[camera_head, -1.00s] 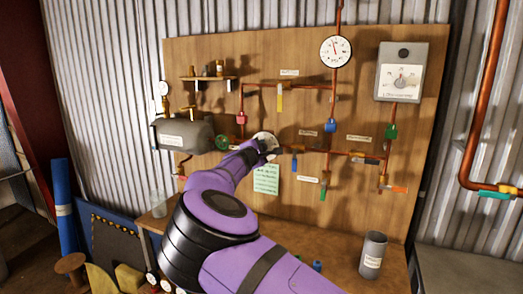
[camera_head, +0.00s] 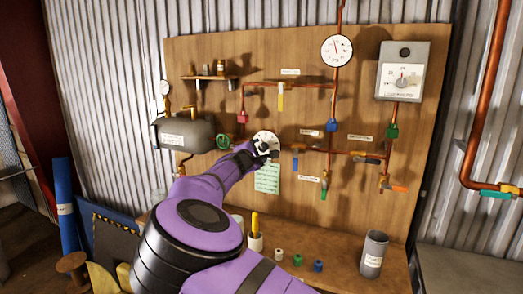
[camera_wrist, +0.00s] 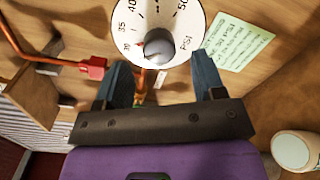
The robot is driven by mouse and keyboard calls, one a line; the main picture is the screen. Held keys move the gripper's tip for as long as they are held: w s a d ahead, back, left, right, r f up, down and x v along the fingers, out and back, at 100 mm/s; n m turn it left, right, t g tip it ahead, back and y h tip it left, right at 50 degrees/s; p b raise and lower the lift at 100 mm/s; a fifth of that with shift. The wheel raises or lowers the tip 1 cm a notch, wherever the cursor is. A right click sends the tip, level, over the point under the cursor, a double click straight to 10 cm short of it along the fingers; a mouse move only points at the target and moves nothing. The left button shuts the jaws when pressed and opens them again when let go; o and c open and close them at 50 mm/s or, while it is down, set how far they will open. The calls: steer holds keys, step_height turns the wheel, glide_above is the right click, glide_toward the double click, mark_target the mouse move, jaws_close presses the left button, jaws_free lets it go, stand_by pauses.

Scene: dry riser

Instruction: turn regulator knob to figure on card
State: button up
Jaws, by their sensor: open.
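The regulator's white dial (camera_head: 261,136) is on the wooden board, partly hidden by my gripper (camera_head: 268,150). In the wrist view the dial (camera_wrist: 190,18) shows figures including 35 and 50, and PSI. Its round grey knob (camera_wrist: 161,46) has a red mark at its left side. The figure it points at cannot be read surely. My gripper (camera_wrist: 162,76) is open, its two blue fingers below the knob, one to each side, with nothing seen between them. The pale green card (camera_wrist: 236,41) is right of the dial; its writing is too small to read. The card (camera_head: 267,179) hangs below the dial.
Copper pipes with coloured valves (camera_head: 331,126) run across the board around the dial. A grey tank (camera_head: 183,134) is at left, a gauge (camera_head: 336,50) above. A bench (camera_head: 340,262) below bears a grey cup (camera_head: 373,254) and small coloured pieces.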

steer(key=v, duration=0.6)
steer(key=shift+s, duration=0.35)
steer(key=shift+a, duration=0.1)
